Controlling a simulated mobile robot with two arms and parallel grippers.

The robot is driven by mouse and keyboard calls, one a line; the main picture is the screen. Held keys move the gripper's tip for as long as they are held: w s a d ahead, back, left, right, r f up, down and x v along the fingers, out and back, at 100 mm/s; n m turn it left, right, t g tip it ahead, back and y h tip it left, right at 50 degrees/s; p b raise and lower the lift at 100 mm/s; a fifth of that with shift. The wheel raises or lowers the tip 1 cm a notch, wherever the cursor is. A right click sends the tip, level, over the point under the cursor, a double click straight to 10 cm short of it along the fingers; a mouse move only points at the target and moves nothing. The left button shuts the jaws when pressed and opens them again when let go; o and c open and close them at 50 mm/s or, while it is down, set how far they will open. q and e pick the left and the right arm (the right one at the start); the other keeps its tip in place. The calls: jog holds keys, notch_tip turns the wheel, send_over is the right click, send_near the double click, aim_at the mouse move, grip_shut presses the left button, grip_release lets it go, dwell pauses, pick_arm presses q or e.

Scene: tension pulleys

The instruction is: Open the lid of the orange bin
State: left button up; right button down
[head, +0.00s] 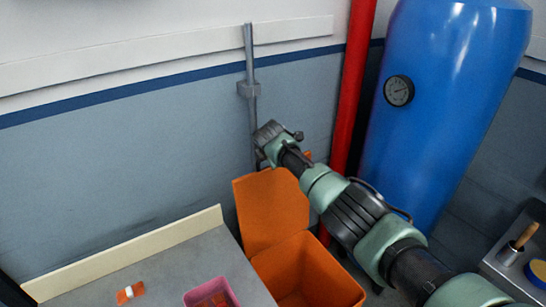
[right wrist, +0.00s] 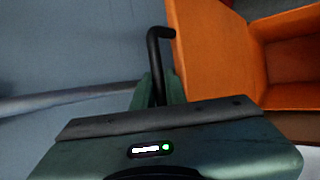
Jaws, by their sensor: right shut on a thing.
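The orange bin (head: 325,285) stands on the floor beside the grey table, and I can see into it. Its lid (head: 268,212) is raised and stands steeply tilted at the bin's back left side, toward the wall. My left gripper is not in view.
A grey table (head: 165,282) with a pink container (head: 212,294) and a small orange-and-white item (head: 130,293) is at the lower left. A grey pipe (head: 250,70), a red pipe (head: 358,60) and a blue tank (head: 450,90) stand close behind my arm.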

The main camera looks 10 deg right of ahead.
jog(key=c, duration=1.5)
grip_release()
jog(key=shift+o, duration=0.2)
jog(key=shift+s, duration=0.15)
